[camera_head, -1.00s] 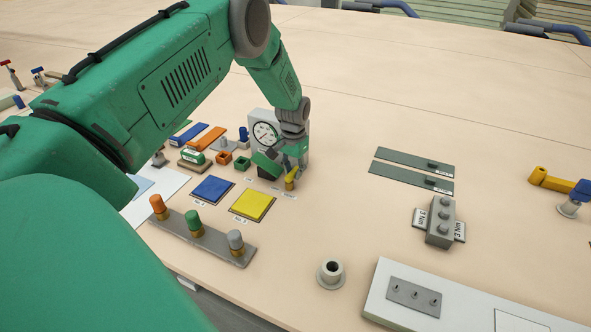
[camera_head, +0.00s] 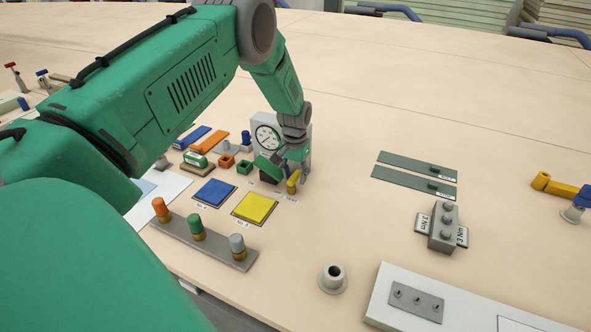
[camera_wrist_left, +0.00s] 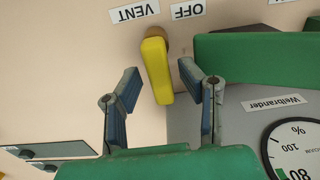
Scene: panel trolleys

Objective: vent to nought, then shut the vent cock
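The vent cock has a yellow lever (camera_wrist_left: 158,72), standing by the VENT label (camera_wrist_left: 133,11) and the OFF label (camera_wrist_left: 188,9), both upside down in the left wrist view. In the head view the lever (camera_head: 293,183) shows below the gauge. My left gripper (camera_wrist_left: 161,78) is open, one finger on each side of the lever, with a gap visible at least on the left. It also shows in the head view (camera_head: 298,172). The gauge (camera_head: 267,137) has a white dial, partly cut off in the wrist view (camera_wrist_left: 300,150); its needle is too small to read. My right gripper is out of view.
A green block (camera_wrist_left: 258,58) lies close beside the right finger. Blue (camera_head: 214,192) and yellow (camera_head: 254,208) pads and a rail with coloured knobs (camera_head: 197,234) are nearer me. The table to the right of the gripper is clear up to the dark green strips (camera_head: 414,183).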

